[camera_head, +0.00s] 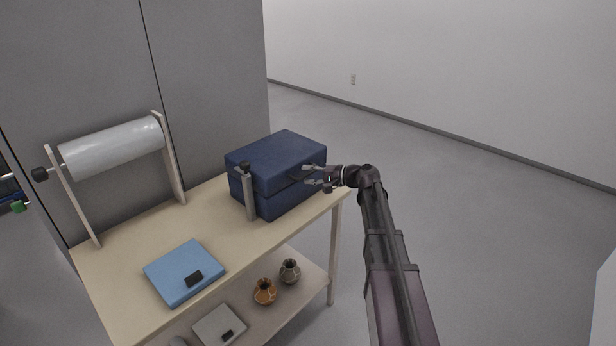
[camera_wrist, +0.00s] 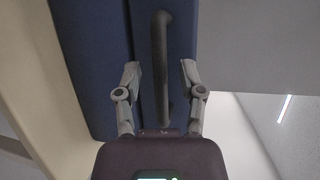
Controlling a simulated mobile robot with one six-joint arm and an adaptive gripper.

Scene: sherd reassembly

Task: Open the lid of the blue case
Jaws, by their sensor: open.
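The dark blue case (camera_head: 262,160) stands at the right end of the wooden table, its lid down. My gripper (camera_head: 308,174) is at its right-front side, level with the seam between lid and body. In the wrist view the blue case (camera_wrist: 90,60) fills the upper left and middle, with a dark bar handle (camera_wrist: 161,60) running down it. My gripper (camera_wrist: 160,80) is open, with one finger on each side of the handle's lower end. I cannot tell whether the fingers touch it.
The table (camera_head: 135,247) also holds a roll on a stand (camera_head: 112,148) and a light blue flat case (camera_head: 184,270). A dark-topped post (camera_head: 247,190) stands in front of the blue case. Two small pots (camera_head: 265,291) sit on the lower shelf. The floor to the right is clear.

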